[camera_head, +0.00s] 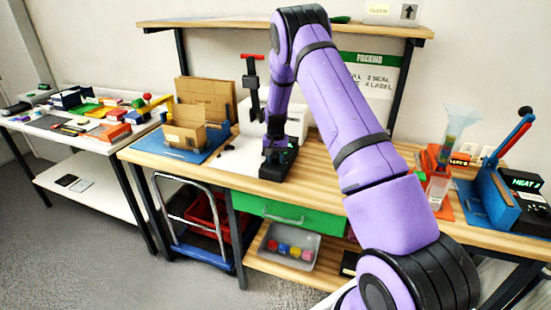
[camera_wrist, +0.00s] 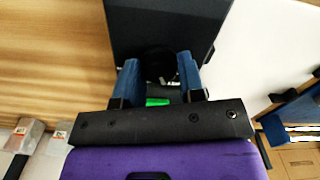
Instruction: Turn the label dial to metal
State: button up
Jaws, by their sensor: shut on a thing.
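The black label device (camera_head: 273,173) stands on the wooden workbench, below the end of my purple arm. In the wrist view, its dark housing (camera_wrist: 165,22) fills the top middle. A round black dial (camera_wrist: 160,62) sits between the blue fingers of my gripper (camera_wrist: 157,68). The gripper is shut on the dial, one finger on each side. A small green patch (camera_wrist: 157,102) shows just below the dial, partly covered by the gripper body. The dial's pointer and its label words cannot be read. In the head view, my arm hides most of the gripper and dial.
An open cardboard box (camera_head: 187,127) stands on a blue mat to the left. A white machine (camera_head: 296,117) stands behind the device. A funnel dispenser (camera_head: 440,157) and a heat sealer (camera_head: 500,200) with a raised lever stand at right. A side table (camera_head: 85,135) holds many items.

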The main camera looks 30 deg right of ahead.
aim_at(275, 158)
jog(key=o, duration=0.9)
jog(key=shift+r, duration=0.1)
notch_tip(275, 158, up, 11)
jog(key=shift+f, duration=0.2)
